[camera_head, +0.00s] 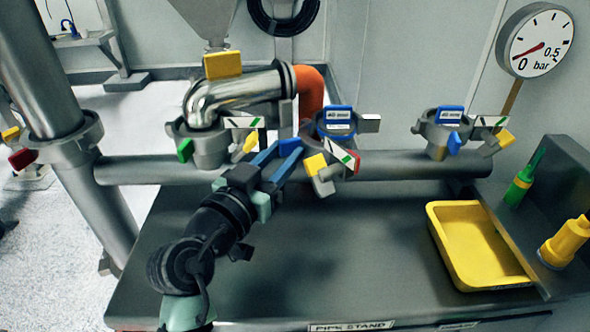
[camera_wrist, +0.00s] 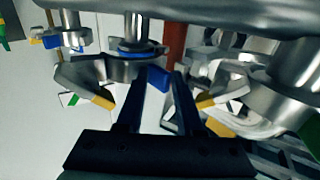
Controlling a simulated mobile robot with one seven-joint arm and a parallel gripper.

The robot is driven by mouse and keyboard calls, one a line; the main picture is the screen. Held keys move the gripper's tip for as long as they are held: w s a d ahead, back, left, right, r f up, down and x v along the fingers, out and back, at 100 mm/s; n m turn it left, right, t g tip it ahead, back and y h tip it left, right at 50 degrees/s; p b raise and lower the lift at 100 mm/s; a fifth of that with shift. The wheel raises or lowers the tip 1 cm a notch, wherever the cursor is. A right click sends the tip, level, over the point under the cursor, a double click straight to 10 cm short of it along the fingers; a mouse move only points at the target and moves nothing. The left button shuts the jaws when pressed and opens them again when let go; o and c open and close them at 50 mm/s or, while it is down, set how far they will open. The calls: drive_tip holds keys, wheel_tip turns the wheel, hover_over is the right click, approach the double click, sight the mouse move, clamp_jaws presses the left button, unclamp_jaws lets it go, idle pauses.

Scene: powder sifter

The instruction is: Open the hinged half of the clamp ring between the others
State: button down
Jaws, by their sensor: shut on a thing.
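The middle clamp ring (camera_head: 322,132) sits on the pipe between the left clamp ring (camera_head: 210,150) and the right clamp ring (camera_head: 440,148). It has a blue label on top, a striped white plate and a yellow-ended grey piece (camera_head: 319,173). The middle ring also shows in the wrist view (camera_wrist: 122,68), with a curved arm ending in yellow (camera_wrist: 103,101) standing out from it. My gripper (camera_head: 298,142) is at its left side. In the wrist view, its fingers close on a blue tab (camera_wrist: 158,78) beside that ring. The fingers partly hide the contact and the hinge.
A polished elbow pipe (camera_head: 235,92) rises above the left ring, close to my gripper. A horizontal pipe (camera_head: 385,165) runs behind the bench top (camera_head: 300,260). The bench front is largely clear.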

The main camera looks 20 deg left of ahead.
drive_tip(key=shift+w+a+r+y+b, duration=0.2)
drive_tip(key=shift+a+b, duration=0.1)
drive_tip(key=shift+a, duration=0.15)
drive_tip(key=shift+w+a+r+y+b, duration=0.1)
drive_tip(key=shift+a+r+b, duration=0.15)
drive_tip(key=shift+a, duration=0.2)
drive_tip(key=shift+d, duration=0.25)
drive_tip(key=c, duration=0.9)
unclamp_jaws()
drive_tip(key=s+a, duration=0.2)
drive_tip(key=s, duration=1.1)
drive_tip(key=shift+s+a+f+b, duration=0.25)
drive_tip(key=shift+a+f+b, duration=0.1)
drive_tip(key=shift+a+f, duration=0.05)
